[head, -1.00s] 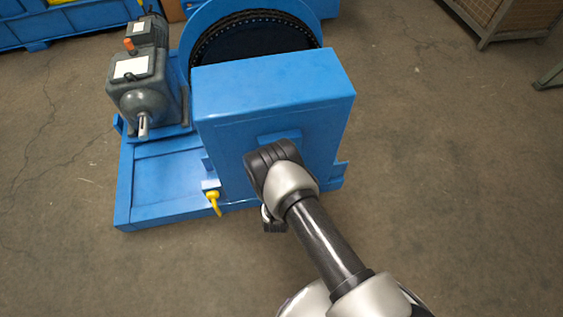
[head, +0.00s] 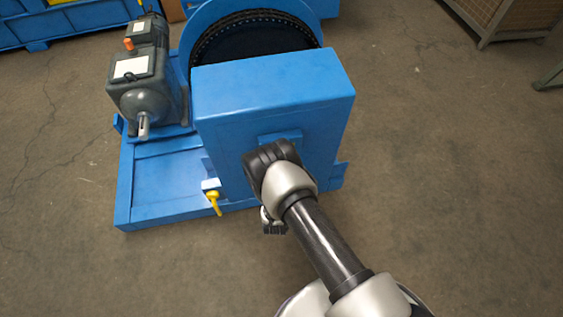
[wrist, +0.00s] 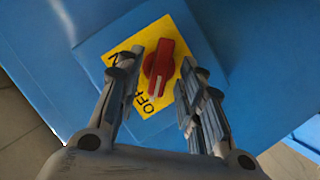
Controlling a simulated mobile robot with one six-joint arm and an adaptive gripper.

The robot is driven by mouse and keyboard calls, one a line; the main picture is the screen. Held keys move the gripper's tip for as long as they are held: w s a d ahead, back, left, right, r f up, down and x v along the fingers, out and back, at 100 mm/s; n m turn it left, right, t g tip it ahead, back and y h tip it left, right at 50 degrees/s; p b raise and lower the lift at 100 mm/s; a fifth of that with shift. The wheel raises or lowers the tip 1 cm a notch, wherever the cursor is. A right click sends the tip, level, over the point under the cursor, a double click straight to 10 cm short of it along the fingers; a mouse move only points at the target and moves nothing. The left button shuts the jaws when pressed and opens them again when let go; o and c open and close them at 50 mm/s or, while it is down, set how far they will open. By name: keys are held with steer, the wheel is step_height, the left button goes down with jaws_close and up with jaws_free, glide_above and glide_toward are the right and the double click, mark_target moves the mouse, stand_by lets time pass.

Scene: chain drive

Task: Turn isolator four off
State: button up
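The isolator is a red rotary knob (wrist: 158,70) on a yellow plate (wrist: 180,100), set on a blue box (wrist: 92,45). The plate carries the lettering OFF at the knob's lower left, and a partly covered N at the upper left. The knob's bar stands near upright in the wrist view, slightly tilted, with a pale mark near its lower end. My gripper (wrist: 161,62) is open, one finger on each side of the knob, with a gap visible. I cannot tell how deep the fingers reach. In the head view my arm hides the knob.
A large blue housing (head: 275,90) stands above my gripper. A grey motor (head: 140,85) sits on the blue base (head: 160,175) at the left. A yellow hook-like part (head: 214,203) is at the base's front edge, left of my arm.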

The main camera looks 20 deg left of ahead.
steer(key=v, duration=1.1)
steer(key=shift+s, duration=0.15)
